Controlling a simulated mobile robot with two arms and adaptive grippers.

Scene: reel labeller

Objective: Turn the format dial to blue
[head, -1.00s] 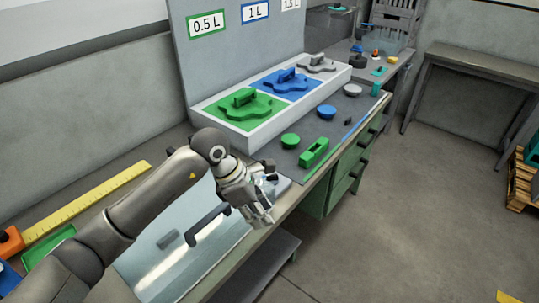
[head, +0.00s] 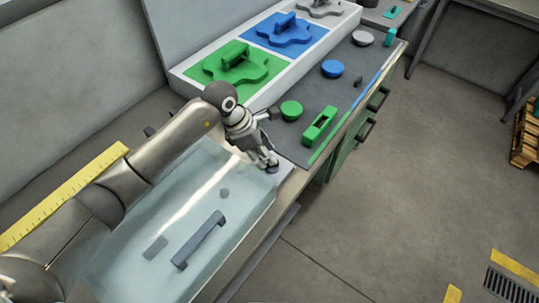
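I cannot pick out a format dial with certainty. The coloured formats lie in a white tray (head: 189,86): a green plate (head: 215,66), a blue plate (head: 284,33) and a grey one (head: 322,6), each with a raised handle. A green round knob (head: 291,110), a blue round knob (head: 332,68) and a grey round knob (head: 363,38) stand on the dark bench top. My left gripper (head: 271,140) is left of and below the green knob, over the near end of the bench. Its fingers look spread and empty. My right gripper is out of view.
A clear cover (head: 150,205) with a grey bar handle (head: 199,239) lies below my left arm. A green slotted block (head: 319,125) sits near the bench's front edge. A yellow ruler (head: 65,195) lies at left. The floor at right is largely clear.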

